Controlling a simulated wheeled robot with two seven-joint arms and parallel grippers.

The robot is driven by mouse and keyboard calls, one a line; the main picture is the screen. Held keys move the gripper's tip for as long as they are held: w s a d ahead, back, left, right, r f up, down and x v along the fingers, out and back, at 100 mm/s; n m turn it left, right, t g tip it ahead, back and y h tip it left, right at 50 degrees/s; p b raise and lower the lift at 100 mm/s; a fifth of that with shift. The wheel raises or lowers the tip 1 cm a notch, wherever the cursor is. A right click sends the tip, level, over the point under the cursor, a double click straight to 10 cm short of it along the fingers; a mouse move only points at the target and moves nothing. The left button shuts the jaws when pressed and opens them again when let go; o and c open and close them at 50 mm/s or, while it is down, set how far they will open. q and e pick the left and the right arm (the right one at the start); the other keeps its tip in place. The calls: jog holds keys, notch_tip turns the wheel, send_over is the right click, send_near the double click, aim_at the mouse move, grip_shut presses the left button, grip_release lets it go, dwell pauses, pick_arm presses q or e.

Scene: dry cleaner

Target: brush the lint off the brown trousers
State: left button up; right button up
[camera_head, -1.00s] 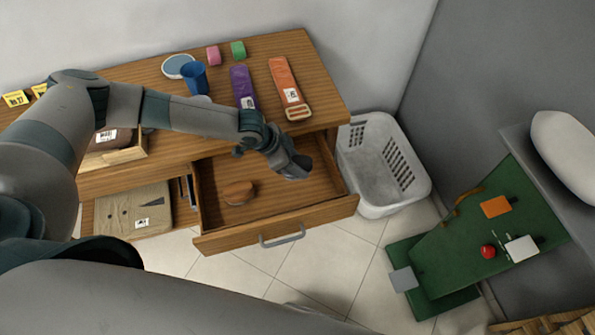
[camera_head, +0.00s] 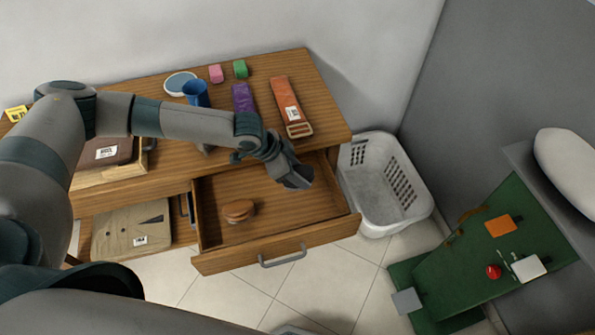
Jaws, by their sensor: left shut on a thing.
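My left gripper (camera_head: 292,175) is over the right part of the open drawer (camera_head: 278,205). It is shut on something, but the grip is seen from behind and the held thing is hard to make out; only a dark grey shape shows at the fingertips. A folded brown garment (camera_head: 112,150) with a white label, likely the brown trousers, lies in a shallow wooden tray (camera_head: 105,176) at the left of the desk, partly hidden by my arm. Lint on it is too small to tell. A rounded brown object (camera_head: 239,210) lies in the drawer. My right gripper is not in view.
A green board (camera_head: 465,255) is farther right. A beige labelled item (camera_head: 130,228) lies below left.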

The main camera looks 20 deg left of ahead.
pick_arm(q)
jog(key=shift+s+d+f, duration=0.1)
jog(key=shift+s+d, duration=0.25)
jog(key=shift+d, duration=0.1)
jog(key=s+a+r+n+t+y+b, duration=0.2)
jog(key=s+a+r+n+y+b, duration=0.2)
jog(key=n, duration=0.7)
jog(key=shift+s+a+r+t+y+b, duration=0.35)
jog(key=shift+a+r+y+b, duration=0.15)
jog(key=shift+r+b, duration=0.5)
jog(key=shift+a, duration=0.1)
